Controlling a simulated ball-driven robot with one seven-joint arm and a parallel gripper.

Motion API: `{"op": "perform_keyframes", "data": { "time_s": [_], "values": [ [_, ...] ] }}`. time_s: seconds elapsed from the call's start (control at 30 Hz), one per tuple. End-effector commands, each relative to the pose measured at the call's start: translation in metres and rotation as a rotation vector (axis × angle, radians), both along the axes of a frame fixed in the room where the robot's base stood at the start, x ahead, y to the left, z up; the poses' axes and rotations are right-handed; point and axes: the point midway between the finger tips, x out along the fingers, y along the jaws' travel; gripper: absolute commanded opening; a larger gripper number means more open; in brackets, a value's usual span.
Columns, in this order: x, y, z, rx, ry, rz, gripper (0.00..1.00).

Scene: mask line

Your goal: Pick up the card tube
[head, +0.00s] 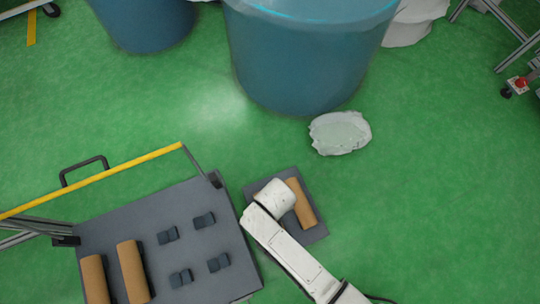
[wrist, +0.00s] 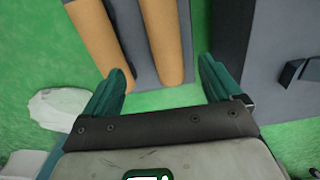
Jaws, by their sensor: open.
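A brown card tube (head: 302,203) lies on a small grey platform (head: 316,234) on the floor, partly beside my white wrist in the head view. The wrist view shows two brown tubes on grey: one in the middle (wrist: 163,40) and one to its left (wrist: 97,38). In the head view, my arm hides the second. My gripper (wrist: 162,66) is open, with teal fingers apart and nothing held. In the picture, the middle tube's near end lies between the fingertips, and the left tube ends near the left fingertip. I cannot tell the height gap. The head view hides the fingers.
A grey cart (head: 150,215) with a yellow handle bar (head: 110,172) stands left, bearing two more brown tubes (head: 132,272) and several dark blocks (head: 204,220). Large blue bins (head: 305,60) stand behind. A pale crumpled lump (head: 340,133) lies on the floor.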

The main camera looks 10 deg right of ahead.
Motion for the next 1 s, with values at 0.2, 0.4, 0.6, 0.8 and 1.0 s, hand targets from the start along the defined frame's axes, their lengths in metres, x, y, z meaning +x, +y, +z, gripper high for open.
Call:
{"op": "perform_keyframes", "data": {
  "time_s": [0.2, 0.4, 0.6, 0.8, 1.0],
  "values": [
    [-0.001, 0.012, -0.037, -0.014, -0.001, 0.024, 0.92],
    [-0.002, 0.012, -0.067, -0.017, 0.0, 0.025, 0.92],
    [-0.001, 0.012, -0.087, -0.015, -0.001, 0.024, 0.92],
    [0.0, 0.012, -0.095, -0.014, -0.002, 0.024, 0.92],
    [0.002, 0.012, -0.119, -0.016, 0.0, 0.024, 0.92]
  ]
}}
